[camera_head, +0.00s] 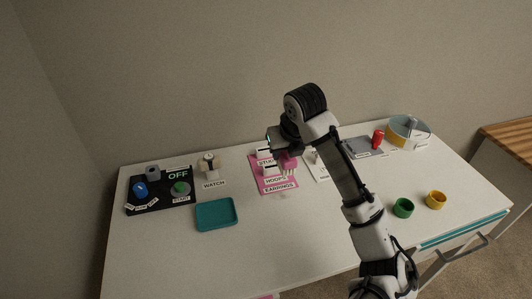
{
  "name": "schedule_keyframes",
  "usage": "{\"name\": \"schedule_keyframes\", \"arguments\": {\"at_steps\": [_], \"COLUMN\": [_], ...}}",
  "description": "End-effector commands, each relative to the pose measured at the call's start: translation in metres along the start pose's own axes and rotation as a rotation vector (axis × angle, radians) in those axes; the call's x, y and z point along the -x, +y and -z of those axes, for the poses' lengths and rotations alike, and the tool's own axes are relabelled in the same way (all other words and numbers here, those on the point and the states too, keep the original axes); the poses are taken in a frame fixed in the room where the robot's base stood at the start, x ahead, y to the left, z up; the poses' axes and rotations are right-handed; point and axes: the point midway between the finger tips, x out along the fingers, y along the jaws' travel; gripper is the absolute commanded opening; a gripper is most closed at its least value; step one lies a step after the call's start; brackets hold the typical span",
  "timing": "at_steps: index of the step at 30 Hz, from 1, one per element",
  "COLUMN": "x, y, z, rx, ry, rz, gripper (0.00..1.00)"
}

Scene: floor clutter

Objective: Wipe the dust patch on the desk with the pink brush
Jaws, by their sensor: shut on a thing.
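My gripper (286,152) is over the back middle of the white desk (270,235), pointing down beside the pink mat. It is shut on a pink block-like thing, which looks like the pink brush (288,163). The fingertips are small and partly hidden by the wrist. The brush hangs at the right side of the pink mat; whether it touches anything there I cannot tell. I cannot make out a clear dust patch on the desk; my arm covers part of the right half.
The pink mat (267,185) bears white stands. A teal tray (216,214), black panel (161,193) and watch stand (208,165) are left. Green (403,208) and yellow (437,200) cups, a red can (378,139) and a round container (409,131) are right. The front middle is clear.

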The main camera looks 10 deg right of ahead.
Motion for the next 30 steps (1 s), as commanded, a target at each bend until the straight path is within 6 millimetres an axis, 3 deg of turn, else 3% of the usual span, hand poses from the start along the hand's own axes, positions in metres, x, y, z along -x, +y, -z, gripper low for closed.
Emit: {"name": "schedule_keyframes", "arguments": {"at_steps": [8, 21, 30], "x": [-0.001, -0.039, -0.043], "y": [-0.013, -0.012, -0.012], "z": [0.007, 0.024, 0.025], "rx": [-0.006, -0.007, -0.006], "ry": [-0.008, -0.008, -0.009], "rz": [0.003, 0.003, 0.003], "gripper": [0.0, 0.0, 0.0]}}
